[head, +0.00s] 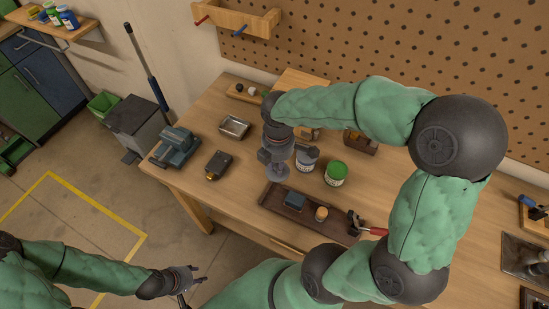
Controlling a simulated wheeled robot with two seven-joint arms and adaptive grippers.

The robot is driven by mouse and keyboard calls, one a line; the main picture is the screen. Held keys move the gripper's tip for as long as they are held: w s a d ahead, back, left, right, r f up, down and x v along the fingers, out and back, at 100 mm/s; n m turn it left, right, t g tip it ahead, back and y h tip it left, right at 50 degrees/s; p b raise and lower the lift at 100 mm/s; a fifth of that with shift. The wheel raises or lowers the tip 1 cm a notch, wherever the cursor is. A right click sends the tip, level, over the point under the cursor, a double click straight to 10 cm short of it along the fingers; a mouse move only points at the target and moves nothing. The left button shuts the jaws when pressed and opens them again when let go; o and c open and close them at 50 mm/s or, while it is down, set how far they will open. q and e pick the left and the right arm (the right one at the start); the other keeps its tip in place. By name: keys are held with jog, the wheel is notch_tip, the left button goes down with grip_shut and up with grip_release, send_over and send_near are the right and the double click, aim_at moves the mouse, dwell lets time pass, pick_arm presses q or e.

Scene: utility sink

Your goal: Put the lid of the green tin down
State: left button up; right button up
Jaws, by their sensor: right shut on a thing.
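The green tin (336,174) stands upright on the workbench, with a bright green top and a pale label. My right gripper (273,169) is over the bench to the left of the tin, pointing down. It is shut on a small grey piece that I take to be the lid; the fingers hide much of it. I cannot tell whether it touches the bench. My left gripper (194,281) is open and empty, low in front of the bench and away from the tins.
A dark tray (272,198) holding small items lies in front.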

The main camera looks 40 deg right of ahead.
jog(key=w+d+f+b, duration=0.1)
jog(key=w+d+f, duration=0.3)
jog(key=w+d+f+b, duration=0.2)
jog(key=w+d+f, duration=0.2)
jog(key=w+f, duration=0.1)
jog(key=shift+w+d, duration=0.3)
jog(key=shift+w+d+f+b, duration=0.1)
jog(key=shift+f+b, duration=0.3)
jog(key=shift+f, duration=0.55)
jog(key=shift+w+d+f+b, duration=0.1)
jog(key=shift+f+b, duration=0.3)
jog(key=shift+f, duration=0.55)
jog(key=shift+f, duration=0.15)
jog(key=o, duration=0.9)
jog(key=shift+o, duration=0.2)
notch_tip(320, 180, up, 12)
jog(key=p, duration=0.3)
